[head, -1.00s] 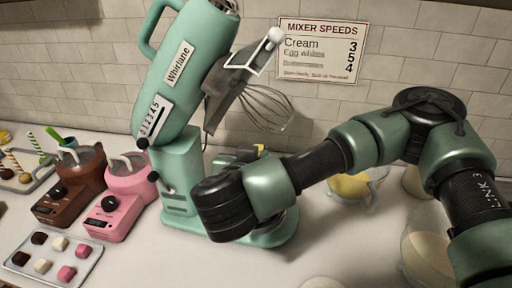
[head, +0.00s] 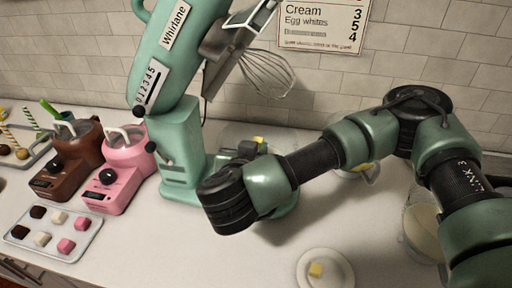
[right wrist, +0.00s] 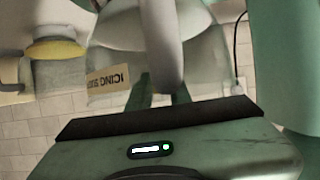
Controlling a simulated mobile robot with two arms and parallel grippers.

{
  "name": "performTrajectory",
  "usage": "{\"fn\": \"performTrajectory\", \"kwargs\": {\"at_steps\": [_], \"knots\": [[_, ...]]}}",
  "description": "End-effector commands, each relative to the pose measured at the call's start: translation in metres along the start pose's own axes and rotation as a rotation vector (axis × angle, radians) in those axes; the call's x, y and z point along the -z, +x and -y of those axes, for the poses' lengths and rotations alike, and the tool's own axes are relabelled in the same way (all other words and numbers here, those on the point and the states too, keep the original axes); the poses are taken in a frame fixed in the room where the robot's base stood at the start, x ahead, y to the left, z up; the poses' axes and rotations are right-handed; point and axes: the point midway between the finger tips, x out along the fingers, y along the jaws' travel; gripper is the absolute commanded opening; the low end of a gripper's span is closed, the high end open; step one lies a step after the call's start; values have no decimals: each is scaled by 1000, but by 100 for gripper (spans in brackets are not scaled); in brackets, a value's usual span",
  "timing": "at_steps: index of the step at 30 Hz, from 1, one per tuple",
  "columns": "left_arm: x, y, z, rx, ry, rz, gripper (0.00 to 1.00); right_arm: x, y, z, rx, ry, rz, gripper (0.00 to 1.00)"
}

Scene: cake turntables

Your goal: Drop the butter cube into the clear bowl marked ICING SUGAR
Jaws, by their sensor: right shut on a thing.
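My right gripper (head: 246,150) reaches over the mixer's base, partly hidden by its own wrist. It is shut on a small yellow piece (head: 259,140) that looks like the butter cube. A clear bowl stands behind the gripper in the head view, faint and mostly hidden. In the right wrist view the clear bowl bears an upside-down ICING SUGAR label (right wrist: 108,78), just beyond the green fingers (right wrist: 160,94). The held piece cannot be made out there. My left gripper is not in view.
The mint mixer (head: 178,145) stands left of my right gripper, its whisk (head: 266,75) raised above it. A bowl with yellow contents (head: 360,170) is behind my right arm. Brown and pink small mixers and a sweets tray (head: 75,247) stand left.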

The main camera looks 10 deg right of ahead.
Motion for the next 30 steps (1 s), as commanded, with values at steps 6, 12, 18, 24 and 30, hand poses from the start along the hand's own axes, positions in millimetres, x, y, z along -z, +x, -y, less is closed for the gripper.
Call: {"fn": "performTrajectory", "kwargs": {"at_steps": [6, 12, 18, 24, 30], "knots": [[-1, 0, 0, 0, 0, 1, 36, 0, 0, 0, 0, 0, 0, 45], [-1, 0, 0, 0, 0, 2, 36, 0, 0, 0, 0, 0, 0, 45], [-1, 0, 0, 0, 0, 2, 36, 0, 0, 0, 0, 0, 0, 45], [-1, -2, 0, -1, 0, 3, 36, 4, -2, 0, 0, 1, -1, 45], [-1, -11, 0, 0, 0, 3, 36, 31, -13, 0, 1, 2, -3, 45]]}}
